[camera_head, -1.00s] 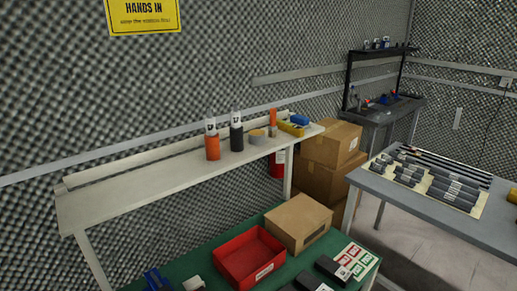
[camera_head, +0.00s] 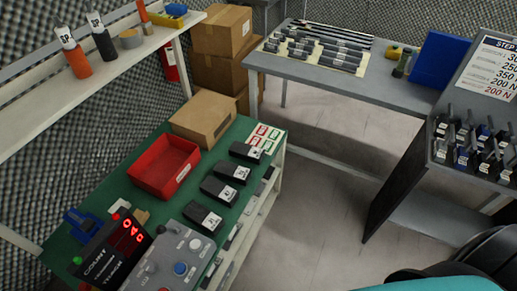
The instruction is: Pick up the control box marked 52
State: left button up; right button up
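Several black boxes with white labels stand in a row on the green bench top (camera_head: 115,182). The nearest black box (camera_head: 203,218) is beside a grey button panel (camera_head: 172,262). Another black box (camera_head: 218,190) is just beyond it, then a third black box (camera_head: 231,169). The farthest black box (camera_head: 247,152) is close to a card with red and green squares (camera_head: 265,138). The label markings are too small to read, so I cannot tell which box is marked 52. Neither of my grippers is in view.
A counter with red digits (camera_head: 116,249) is at the near left. A shelf (camera_head: 100,68) overhangs the back. Grey floor (camera_head: 325,200) is clear to the right.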

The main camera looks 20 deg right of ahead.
aim_at(230, 171)
jog(key=z, duration=0.35)
jog(key=i+l+u, duration=0.1)
jog(key=u, duration=0.35)
jog(key=l+u, duration=0.15)
jog(key=u, duration=0.3)
jog(key=l+u, duration=0.15)
jog(key=u, duration=0.3)
jog(key=i+l+u, duration=0.1)
jog(key=u, duration=0.4)
jog(key=l+u, duration=0.25)
jog(key=u, duration=0.2)
jog(key=k+j, duration=0.05)
